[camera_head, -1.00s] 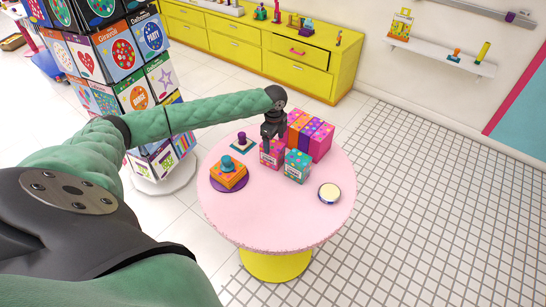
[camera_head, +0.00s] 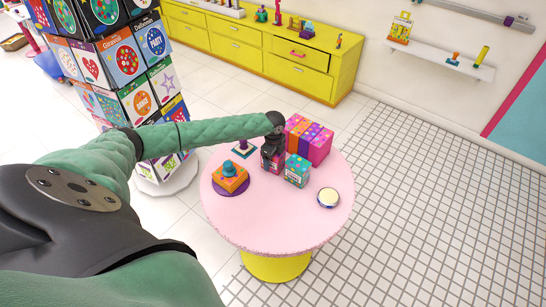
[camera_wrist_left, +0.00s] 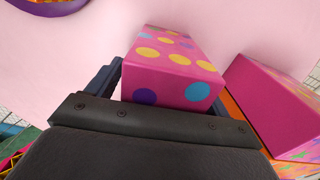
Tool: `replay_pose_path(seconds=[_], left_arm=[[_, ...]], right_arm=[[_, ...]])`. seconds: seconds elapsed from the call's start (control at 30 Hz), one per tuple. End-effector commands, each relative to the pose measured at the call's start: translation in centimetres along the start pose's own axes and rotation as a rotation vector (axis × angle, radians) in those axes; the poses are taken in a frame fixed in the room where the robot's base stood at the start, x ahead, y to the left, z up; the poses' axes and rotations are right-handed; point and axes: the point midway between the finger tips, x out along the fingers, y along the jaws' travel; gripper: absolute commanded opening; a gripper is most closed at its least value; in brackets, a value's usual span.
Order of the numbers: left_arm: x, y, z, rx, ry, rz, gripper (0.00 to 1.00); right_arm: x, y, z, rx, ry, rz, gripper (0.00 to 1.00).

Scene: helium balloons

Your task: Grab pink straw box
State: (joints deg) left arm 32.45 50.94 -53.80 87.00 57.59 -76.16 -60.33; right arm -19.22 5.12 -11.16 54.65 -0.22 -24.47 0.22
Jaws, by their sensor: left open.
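The pink straw box (camera_head: 271,165), dotted with colours, stands on the round pink table (camera_head: 275,215). In the left wrist view the box (camera_wrist_left: 175,68) shows yellow, blue and purple dots. My left gripper (camera_head: 271,153) is low over the box and hides part of it in the head view. In the left wrist view my open left gripper (camera_wrist_left: 168,95) has one finger on each side of the box. Whether the fingers touch it, I cannot tell. My right gripper is not in view.
A teal box (camera_head: 297,171) stands close right of the pink box. A larger striped gift box (camera_head: 310,138) is behind it. An orange item (camera_head: 230,178) on a purple base is at left, and a round tin (camera_head: 328,197) at right. The table's front is clear.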

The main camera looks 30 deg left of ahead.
Motion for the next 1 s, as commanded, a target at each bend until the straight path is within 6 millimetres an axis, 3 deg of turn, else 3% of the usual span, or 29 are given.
replay_pose_path(seconds=[0.27, 0.5, 0.53, 0.9, 1.0], left_arm=[[0.2, 0.0, 0.0, 0.000, 0.000, 0.000, 0.78], [0.2, 0.0, 0.0, 0.000, 0.000, 0.000, 0.31], [0.2, 0.0, 0.0, 0.000, 0.000, 0.000, 0.28], [-0.8, -0.1, -0.1, 0.002, 0.001, -0.003, 0.28], [-2.2, -0.1, 0.0, 0.002, 0.001, -0.003, 0.28]], right_arm=[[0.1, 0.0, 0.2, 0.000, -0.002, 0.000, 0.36], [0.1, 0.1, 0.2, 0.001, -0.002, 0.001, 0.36], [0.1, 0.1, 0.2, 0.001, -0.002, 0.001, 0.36], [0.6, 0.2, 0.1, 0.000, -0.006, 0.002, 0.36], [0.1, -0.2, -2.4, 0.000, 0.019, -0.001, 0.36]])
